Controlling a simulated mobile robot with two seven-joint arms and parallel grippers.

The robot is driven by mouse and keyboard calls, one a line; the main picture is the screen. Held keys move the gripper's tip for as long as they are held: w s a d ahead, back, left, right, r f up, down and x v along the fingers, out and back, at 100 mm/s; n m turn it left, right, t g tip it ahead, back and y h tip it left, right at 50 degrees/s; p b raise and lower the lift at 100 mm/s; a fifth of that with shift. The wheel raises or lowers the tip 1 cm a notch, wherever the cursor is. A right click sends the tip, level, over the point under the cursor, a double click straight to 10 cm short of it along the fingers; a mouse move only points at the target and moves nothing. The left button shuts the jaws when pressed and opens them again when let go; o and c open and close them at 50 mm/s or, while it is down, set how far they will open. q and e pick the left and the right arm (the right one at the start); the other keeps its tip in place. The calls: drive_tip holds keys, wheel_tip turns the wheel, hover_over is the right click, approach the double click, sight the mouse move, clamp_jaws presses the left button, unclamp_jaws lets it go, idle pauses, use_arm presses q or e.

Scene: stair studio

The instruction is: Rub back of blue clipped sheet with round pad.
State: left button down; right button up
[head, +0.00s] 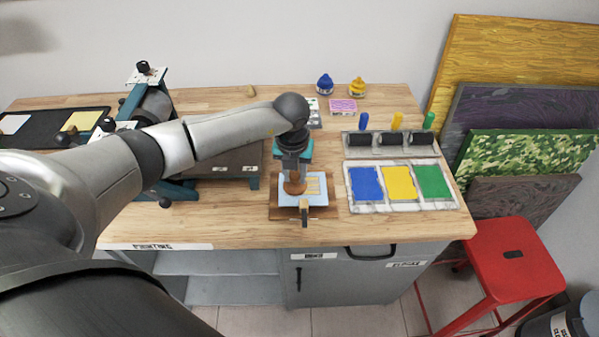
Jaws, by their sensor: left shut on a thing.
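The pale blue sheet (292,200) lies on a brown wooden board (278,212) near the front edge of the wooden table, with tan marks on its right part. A clip (304,207) stands at the board's front edge. My left gripper (293,172) points down over the sheet and is shut on the round brown pad (296,187). The pad is over the left part of the sheet; I cannot tell whether it touches it. The gripper hides part of the sheet's far edge. My right gripper is not in view.
Right of the board is a tray (351,207) with blue, yellow and green ink areas, with several rollers (394,142) behind it. A press (150,105) stands at left, partly behind my arm. A red stool (512,262) is at right. Ink bottles (325,84) stand at the back.

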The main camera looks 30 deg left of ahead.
use_arm(q)
drive_tip(key=shift+s+a, duration=0.4)
drive_tip(key=shift+a, duration=0.1)
wheel_tip(320, 180, up, 7)
drive_tip(key=p, duration=0.6)
drive_tip(key=shift+w+r, duration=0.1)
idle(0.5)
